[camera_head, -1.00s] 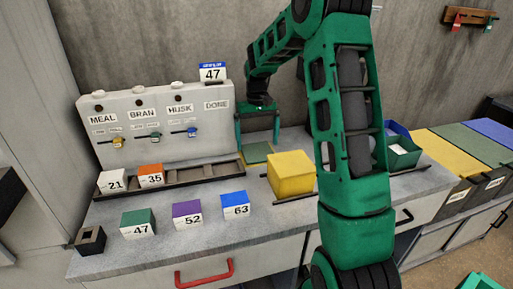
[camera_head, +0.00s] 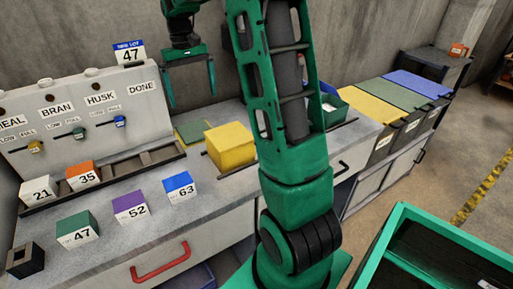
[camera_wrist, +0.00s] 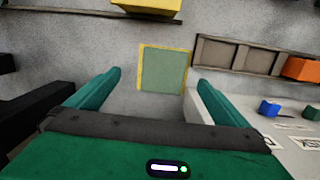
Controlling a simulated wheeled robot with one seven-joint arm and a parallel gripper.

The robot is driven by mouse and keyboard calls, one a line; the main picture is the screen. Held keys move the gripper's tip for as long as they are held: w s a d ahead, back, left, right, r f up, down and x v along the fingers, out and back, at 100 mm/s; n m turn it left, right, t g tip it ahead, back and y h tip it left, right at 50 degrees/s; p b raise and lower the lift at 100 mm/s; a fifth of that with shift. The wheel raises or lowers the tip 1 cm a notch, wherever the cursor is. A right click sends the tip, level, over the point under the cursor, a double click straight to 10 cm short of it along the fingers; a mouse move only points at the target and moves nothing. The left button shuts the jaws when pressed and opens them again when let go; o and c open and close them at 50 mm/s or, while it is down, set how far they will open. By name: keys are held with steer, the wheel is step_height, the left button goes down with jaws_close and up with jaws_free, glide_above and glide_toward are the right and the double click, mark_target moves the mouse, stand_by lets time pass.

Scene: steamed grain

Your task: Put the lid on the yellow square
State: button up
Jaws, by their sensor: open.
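The lid (camera_wrist: 164,71) is a flat green square lying on the counter. It sits on the yellow square (camera_wrist: 165,46), whose rim shows around it in the wrist view. In the head view the lid (camera_head: 197,131) lies behind and left of the yellow box (camera_head: 230,147). My gripper (camera_head: 192,98) is open and empty, raised above the lid with space between. In the wrist view its fingers (camera_wrist: 160,80) stand apart, with the lid in view beyond them.
A dispenser panel (camera_head: 75,112) with labels and a rail (camera_head: 110,170) stands left of the lid. Several numbered cubes, such as the green one marked 47 (camera_head: 77,229), sit on the counter. The yellow box is close to the lid.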

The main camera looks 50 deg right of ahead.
steer(key=shift+m, duration=0.8)
steer(key=s, duration=0.6)
steer(key=s+r, duration=0.1)
steer(key=s, duration=1.1)
steer(key=shift+s+a+r, duration=0.35)
steer(key=shift+a, duration=0.05)
steer(key=s+a+f, duration=0.1)
steer(key=s+f, duration=0.2)
steer(key=s, duration=0.5)
steer(key=s+a+f+m+t, duration=0.1)
steer(key=s+a+f, duration=0.1)
steer(key=s, duration=0.7)
steer(key=shift+a+f, duration=0.15)
steer(key=shift+f, duration=0.35)
steer(key=shift+s, duration=0.1)
steer(key=shift+w+f, duration=0.25)
steer(key=shift+w, duration=0.4)
steer(key=shift+c, duration=0.6)
